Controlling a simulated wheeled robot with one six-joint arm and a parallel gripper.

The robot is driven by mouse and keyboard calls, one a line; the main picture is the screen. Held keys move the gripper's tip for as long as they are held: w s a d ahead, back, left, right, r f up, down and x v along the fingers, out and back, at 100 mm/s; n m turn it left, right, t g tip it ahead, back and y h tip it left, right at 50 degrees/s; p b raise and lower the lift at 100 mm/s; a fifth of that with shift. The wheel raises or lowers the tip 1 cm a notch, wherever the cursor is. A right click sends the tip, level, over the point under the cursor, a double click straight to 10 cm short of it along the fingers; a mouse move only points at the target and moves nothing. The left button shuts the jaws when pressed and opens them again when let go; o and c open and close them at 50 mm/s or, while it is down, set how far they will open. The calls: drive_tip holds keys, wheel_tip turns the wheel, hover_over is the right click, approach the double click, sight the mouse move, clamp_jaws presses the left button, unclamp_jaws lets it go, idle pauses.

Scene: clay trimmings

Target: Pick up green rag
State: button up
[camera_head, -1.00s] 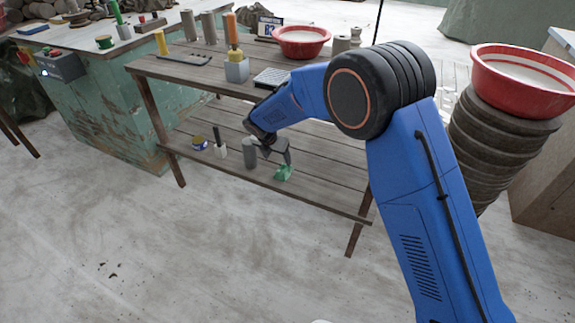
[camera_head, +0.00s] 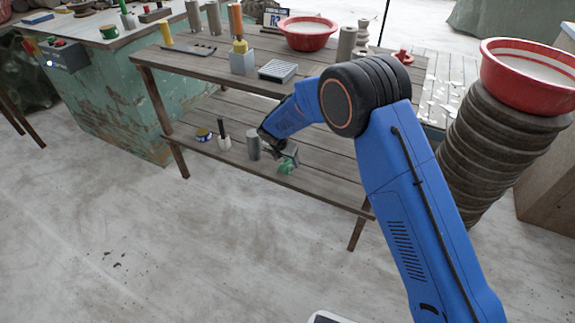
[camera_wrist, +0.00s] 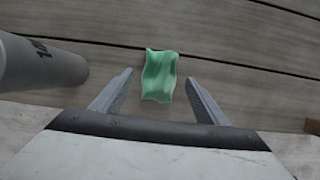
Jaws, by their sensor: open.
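The green rag (camera_head: 286,168) lies crumpled on the lower shelf (camera_head: 325,180) of the wooden table, near its front edge. In the wrist view the rag (camera_wrist: 159,76) lies on the planks just ahead of and between my two fingers. My gripper (camera_wrist: 158,88) is open and empty, with a finger on each side of the rag's near end. In the head view my gripper (camera_head: 284,155) is small and reaches over the shelf beside the rag. Whether the fingers touch the rag cannot be told.
A grey cylinder (camera_head: 253,146) stands close left of my gripper; it also shows in the wrist view (camera_wrist: 35,65). A dark-handled brush (camera_head: 223,137) and a small blue-and-yellow tin (camera_head: 203,134) stand farther left. The tabletop (camera_head: 200,65) overhangs the shelf. The shelf right of the rag is clear.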

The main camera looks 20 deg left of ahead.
drive_tip(key=shift+x, duration=1.15)
drive_tip(key=shift+c, duration=0.3)
drive_tip(key=c, duration=1.1)
drive_tip(key=shift+r, duration=0.1)
drive_tip(key=v, duration=0.3)
drive_tip(key=shift+w+r, duration=0.3)
drive_tip(key=shift+r, duration=0.1)
drive_tip(key=s, duration=0.5)
drive_tip(key=s+a, duration=0.1)
drive_tip(key=s, duration=1.1)
drive_tip(key=shift+s+a, duration=0.2)
drive_tip(key=shift+o, duration=0.7)
drive_tip(key=shift+f, duration=0.1)
